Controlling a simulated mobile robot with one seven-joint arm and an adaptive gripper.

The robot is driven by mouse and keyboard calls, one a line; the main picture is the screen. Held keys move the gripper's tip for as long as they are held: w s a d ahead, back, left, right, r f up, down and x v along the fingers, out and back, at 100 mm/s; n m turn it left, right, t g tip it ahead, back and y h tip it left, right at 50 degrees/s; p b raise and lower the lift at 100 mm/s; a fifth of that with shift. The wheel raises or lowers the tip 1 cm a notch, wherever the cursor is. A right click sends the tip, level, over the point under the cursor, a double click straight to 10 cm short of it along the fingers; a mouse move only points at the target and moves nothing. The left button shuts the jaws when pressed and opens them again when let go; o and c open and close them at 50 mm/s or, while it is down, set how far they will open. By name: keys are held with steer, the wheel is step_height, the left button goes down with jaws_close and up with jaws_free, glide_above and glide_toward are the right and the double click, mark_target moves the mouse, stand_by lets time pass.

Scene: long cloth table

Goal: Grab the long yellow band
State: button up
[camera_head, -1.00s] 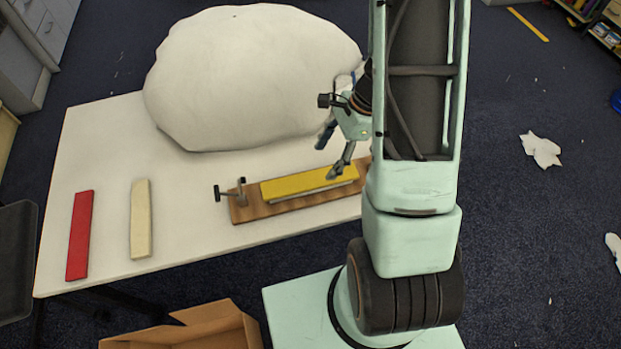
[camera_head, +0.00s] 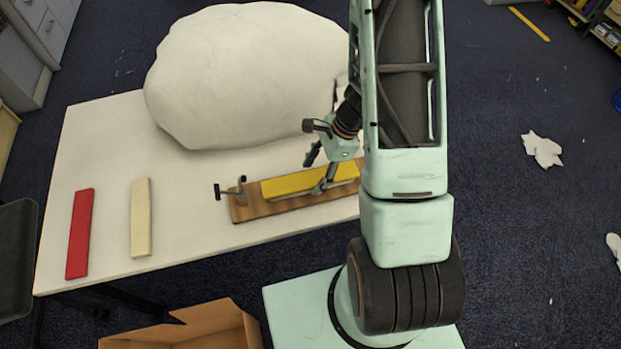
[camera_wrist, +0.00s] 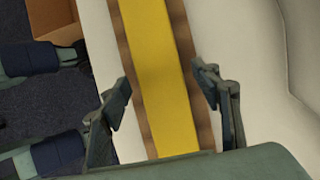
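The long yellow band (camera_head: 297,184) lies along a brown wooden board (camera_head: 245,210) near the front edge of the white table. In the wrist view the yellow band (camera_wrist: 160,75) runs lengthwise with strips of the board (camera_wrist: 188,50) on both sides. My gripper (camera_head: 317,175) is over the right part of the band. In the wrist view my gripper (camera_wrist: 168,108) is open, one finger on each side of the band, with gaps between fingers and band. My arm hides the board's right end.
A dark clamp-like fitting (camera_head: 230,190) stands at the board's left end. A red strip (camera_head: 80,233) and a cream strip (camera_head: 141,217) lie on the table (camera_head: 110,140) to the left. A large white mound (camera_head: 245,75) fills the back. An open cardboard box (camera_head: 205,322) is below the front edge.

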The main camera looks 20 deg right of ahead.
steer(key=c, duration=1)
steer(key=shift+r, duration=0.15)
steer(key=shift+c, duration=0.2)
